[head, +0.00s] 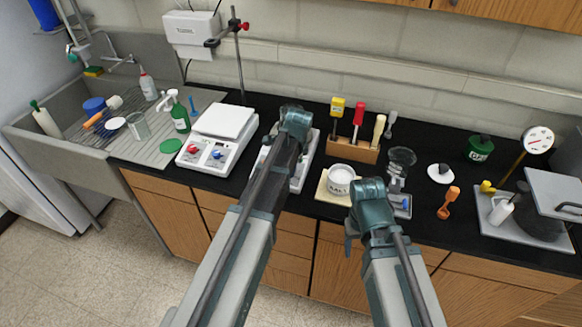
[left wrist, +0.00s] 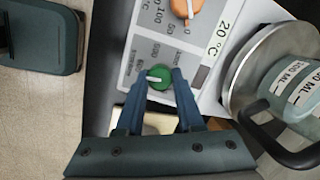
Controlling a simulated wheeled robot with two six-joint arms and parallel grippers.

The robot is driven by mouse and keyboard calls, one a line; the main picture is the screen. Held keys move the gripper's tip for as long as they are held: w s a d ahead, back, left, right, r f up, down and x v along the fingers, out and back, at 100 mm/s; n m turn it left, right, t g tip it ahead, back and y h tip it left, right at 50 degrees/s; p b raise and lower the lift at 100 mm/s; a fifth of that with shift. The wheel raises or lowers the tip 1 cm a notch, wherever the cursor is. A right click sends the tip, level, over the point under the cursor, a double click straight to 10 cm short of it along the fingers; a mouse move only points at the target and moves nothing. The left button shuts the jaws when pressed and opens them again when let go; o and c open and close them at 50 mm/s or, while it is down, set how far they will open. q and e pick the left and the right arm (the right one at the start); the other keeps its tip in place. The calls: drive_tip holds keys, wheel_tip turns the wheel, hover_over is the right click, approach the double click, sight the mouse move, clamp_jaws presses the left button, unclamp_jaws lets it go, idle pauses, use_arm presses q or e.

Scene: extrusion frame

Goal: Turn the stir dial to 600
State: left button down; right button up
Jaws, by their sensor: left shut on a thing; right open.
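The white stirrer's panel (left wrist: 150,50) fills the middle of the left wrist view. It carries a green dial (left wrist: 160,78) with a white pointer toward the picture's left, and an orange dial (left wrist: 186,8). Small printed numbers ring the green dial; I cannot read them surely. My left gripper (left wrist: 157,92) is shut on the green dial, one finger on each side. In the head view its fingers and most of this stirrer (head: 300,172) are hidden behind my left arm. My right gripper (head: 368,192) is open and apart from the stirrer, to its right, near the counter's front edge.
A metal plate with a handled beaker (left wrist: 285,85) is beside the panel. Another white device (head: 218,140) with red and blue dials stands left. A white salt container (head: 341,178), tool rack (head: 352,150) and glass beaker (head: 400,163) are near my right gripper.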

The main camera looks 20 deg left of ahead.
use_arm(q)
drive_tip(key=shift+m, duration=0.6)
drive_tip(key=c, duration=0.5)
unclamp_jaws()
drive_tip(key=shift+c, duration=0.2)
drive_tip(key=p+v, duration=1.3)
drive_tip(key=shift+s+r, duration=0.2)
drive_tip(key=shift+r, duration=0.15)
drive_tip(key=shift+d, duration=0.1)
